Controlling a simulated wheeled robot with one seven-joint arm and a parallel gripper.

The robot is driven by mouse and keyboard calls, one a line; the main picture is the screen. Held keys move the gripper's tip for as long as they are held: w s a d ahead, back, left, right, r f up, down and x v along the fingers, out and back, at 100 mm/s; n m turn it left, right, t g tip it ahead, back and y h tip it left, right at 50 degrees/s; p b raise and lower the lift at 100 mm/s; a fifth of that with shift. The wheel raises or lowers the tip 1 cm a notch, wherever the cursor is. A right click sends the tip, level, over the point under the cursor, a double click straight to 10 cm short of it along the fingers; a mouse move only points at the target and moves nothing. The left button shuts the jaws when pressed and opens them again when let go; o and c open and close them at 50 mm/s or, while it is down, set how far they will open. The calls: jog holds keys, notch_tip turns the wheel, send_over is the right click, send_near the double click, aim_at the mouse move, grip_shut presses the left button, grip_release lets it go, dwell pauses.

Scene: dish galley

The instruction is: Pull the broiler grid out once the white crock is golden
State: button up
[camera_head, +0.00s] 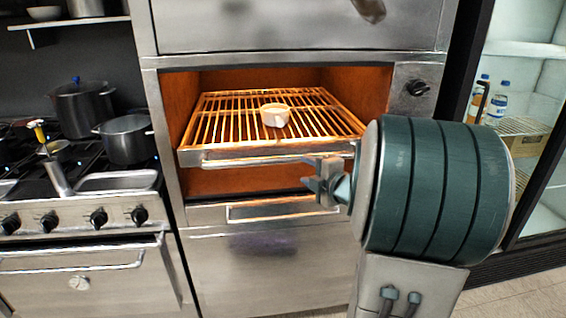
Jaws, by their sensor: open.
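The broiler grid (225,124) is a rack of bars lit orange, in the open broiler bay, with a metal front rail and a bar handle (250,160). The small white crock (274,119) stands upright on the grid, right of its middle. Its top looks pale cream to light tan under the orange glow; I cannot tell clearly whether it is golden. My gripper (310,174) is open and empty, in front of the right part of the grid's front rail. In this view it overlaps the area just below the handle; whether it touches is unclear.
A stove with dark pots (126,139) stands at left. A control knob (417,88) is right of the bay. A lower drawer handle (280,209) sits below. An open fridge with bottles (495,103) is at right. My arm hides the bay's lower right.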

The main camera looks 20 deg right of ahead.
aim_at(287, 161)
jog(key=x, duration=1.2)
grip_shut()
